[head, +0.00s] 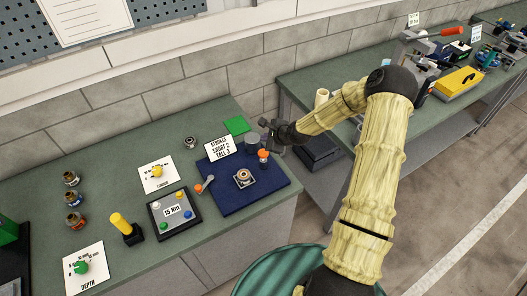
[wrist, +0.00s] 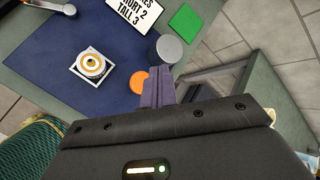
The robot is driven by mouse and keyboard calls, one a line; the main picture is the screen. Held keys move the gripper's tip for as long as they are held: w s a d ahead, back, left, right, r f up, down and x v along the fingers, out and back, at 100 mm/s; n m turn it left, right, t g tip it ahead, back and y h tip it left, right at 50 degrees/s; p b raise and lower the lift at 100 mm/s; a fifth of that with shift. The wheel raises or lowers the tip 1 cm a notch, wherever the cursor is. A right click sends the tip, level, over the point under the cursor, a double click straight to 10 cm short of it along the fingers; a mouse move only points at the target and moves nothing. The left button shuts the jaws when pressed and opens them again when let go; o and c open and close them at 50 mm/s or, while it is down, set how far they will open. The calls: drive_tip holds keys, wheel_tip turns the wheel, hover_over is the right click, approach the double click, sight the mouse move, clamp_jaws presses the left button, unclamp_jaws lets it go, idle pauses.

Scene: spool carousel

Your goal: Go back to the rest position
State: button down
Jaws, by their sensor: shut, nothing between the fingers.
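My gripper (head: 270,130) is at the end of my outstretched arm, over the right end of the green-topped bench (head: 120,160). Its dark fingers are together and empty, and they also show in the wrist view (wrist: 158,88). The fingers are close to a grey cylinder (head: 252,139) and an orange-topped piece (head: 263,155) at the blue mat's right side; whether they touch either cannot be told. In the wrist view the orange top (wrist: 139,81) is just left of the fingers and the grey cylinder (wrist: 169,48) is beyond them.
A green square (head: 237,125) lies behind. A second bench (head: 310,87) stands right across a gap.

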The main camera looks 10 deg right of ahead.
drive_tip(key=shift+s, duration=0.1)
idle(0.6)
drive_tip(key=shift+s+a+n+b, duration=0.2)
drive_tip(key=shift+s+n+b, duration=0.1)
drive_tip(key=shift+n, duration=0.2)
drive_tip(key=s+r+n+g+h+b, duration=0.2)
drive_tip(key=s+n+b, duration=0.3)
drive_tip(key=s+n, duration=0.5)
drive_tip(key=s+r+n+g+h+b, duration=0.2)
drive_tip(key=s+r+n+b, duration=0.3)
drive_tip(key=s+n, duration=0.5)
drive_tip(key=s+g, duration=0.1)
drive_tip(key=s, duration=0.7)
drive_tip(key=shift+h, duration=0.3)
drive_tip(key=shift+a, duration=0.1)
